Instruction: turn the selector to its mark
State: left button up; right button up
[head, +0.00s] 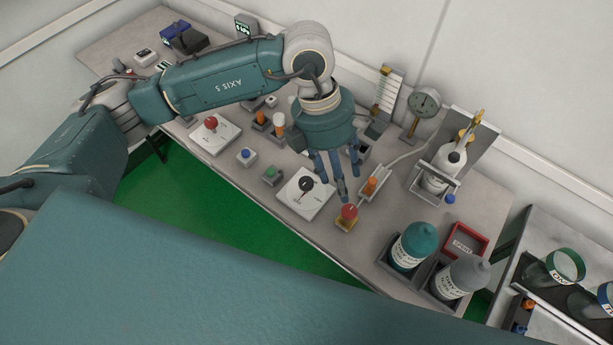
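A white square plate with a black round selector knob (306,184) lies on the bench near its front edge. The plate has small marks, too small to read. My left gripper (341,181) hangs pointing down just right of the knob and partly overlaps the plate's upper right edge in the picture. Its fingers look spread and empty, and they appear apart from the knob. A second white plate with a red knob (211,123) lies further left. My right gripper is not in view.
Beside the gripper stand a red button on a yellow base (347,217) and an orange-handled switch (371,185). Green (271,174) and blue (246,155) buttons lie left. Bottles (413,246) and a red tray (465,241) stand right. A dial gauge (424,101) stands behind.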

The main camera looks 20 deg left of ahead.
aim_at(306, 182)
pick_arm(q)
jog(key=w+a+t+y, duration=0.1)
jog(key=w+a+y, duration=0.2)
jog(key=a, duration=0.5)
notch_tip(306, 182, down, 9)
jog(key=shift+a+p, duration=0.1)
jog(key=shift+p, duration=1)
jog(key=shift+w+f, duration=0.1)
jog(key=shift+f, duration=0.6)
jog(key=c, duration=1.1)
